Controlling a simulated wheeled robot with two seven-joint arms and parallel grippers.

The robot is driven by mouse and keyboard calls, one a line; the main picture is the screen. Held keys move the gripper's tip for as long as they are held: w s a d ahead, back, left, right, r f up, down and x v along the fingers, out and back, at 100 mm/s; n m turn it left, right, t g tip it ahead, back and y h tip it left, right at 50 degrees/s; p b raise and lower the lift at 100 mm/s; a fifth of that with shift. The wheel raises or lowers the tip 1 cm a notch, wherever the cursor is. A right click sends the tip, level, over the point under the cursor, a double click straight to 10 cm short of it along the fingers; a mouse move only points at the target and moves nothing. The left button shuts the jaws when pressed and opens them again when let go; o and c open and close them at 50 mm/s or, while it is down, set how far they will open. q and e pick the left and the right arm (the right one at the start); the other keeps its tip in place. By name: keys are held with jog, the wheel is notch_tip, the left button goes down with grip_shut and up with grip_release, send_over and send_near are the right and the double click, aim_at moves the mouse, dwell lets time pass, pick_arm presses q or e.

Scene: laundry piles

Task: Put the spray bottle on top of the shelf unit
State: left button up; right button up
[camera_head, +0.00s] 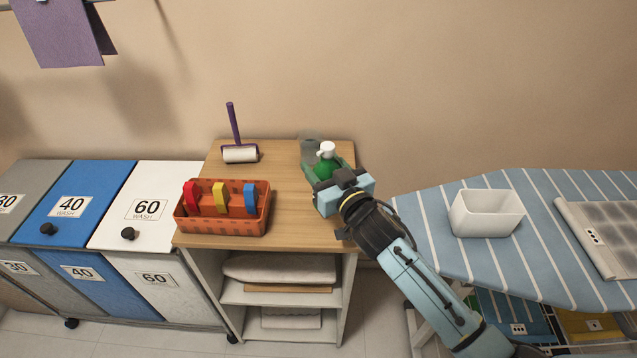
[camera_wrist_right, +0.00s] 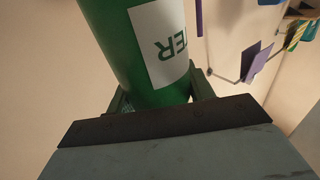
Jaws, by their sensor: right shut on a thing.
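The spray bottle (camera_head: 326,166) is green with a white top and shows near the right back of the shelf unit's wooden top (camera_head: 285,185). In the right wrist view the bottle (camera_wrist_right: 130,45) is a green cylinder with a white label that appears upside down. My right gripper (camera_head: 325,175) is shut on the bottle, with a finger on each side of it. The arm reaches in from the lower right. I cannot tell whether the bottle's base touches the wood, because the gripper hides it. My left gripper is not in view.
An orange basket (camera_head: 240,227) with coloured items stands at the top's front left. A grey translucent object (camera_head: 309,147) is beside the bottle. The middle of the top is clear. An ironing board (camera_head: 450,255) stands right.

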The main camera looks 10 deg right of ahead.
jog(key=shift+f, duration=0.35)
notch_tip(320, 180, down, 3)
jog(key=shift+f+b, duration=0.1)
jog(key=shift+b, duration=0.6)
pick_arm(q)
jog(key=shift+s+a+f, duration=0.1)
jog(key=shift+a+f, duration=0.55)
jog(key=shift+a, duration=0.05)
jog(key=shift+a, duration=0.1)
pick_arm(e)
jog(key=shift+f, duration=0.1)
jog(key=o, duration=0.8)
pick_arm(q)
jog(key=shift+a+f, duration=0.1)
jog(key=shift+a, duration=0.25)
pick_arm(e)
jog(key=o, duration=0.3)
